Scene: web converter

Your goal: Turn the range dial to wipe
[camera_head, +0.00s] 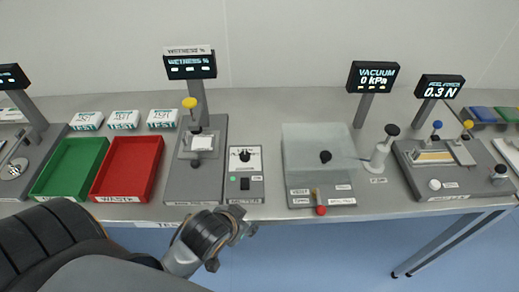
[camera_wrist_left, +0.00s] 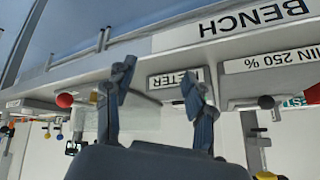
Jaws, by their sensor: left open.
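The meter unit (camera_head: 243,178) is a small grey box on the bench with a white dial face. Its black range dial (camera_head: 244,156) sits on that face above a green button; the printing around it is too small to read. My left gripper (camera_head: 228,240) is in front of the bench edge, below the meter unit in the picture and apart from it. In the left wrist view the left gripper (camera_wrist_left: 158,88) has its two fingers spread with nothing between them. My right gripper is in neither view.
A wetness stand (camera_head: 202,160) is left of the meter, with red (camera_head: 128,168) and green (camera_head: 70,168) trays beyond it. The vacuum plate (camera_head: 323,152), with a red-knobbed lever (camera_head: 321,210) at its front, is to the right. The bench edge lies between gripper and meter.

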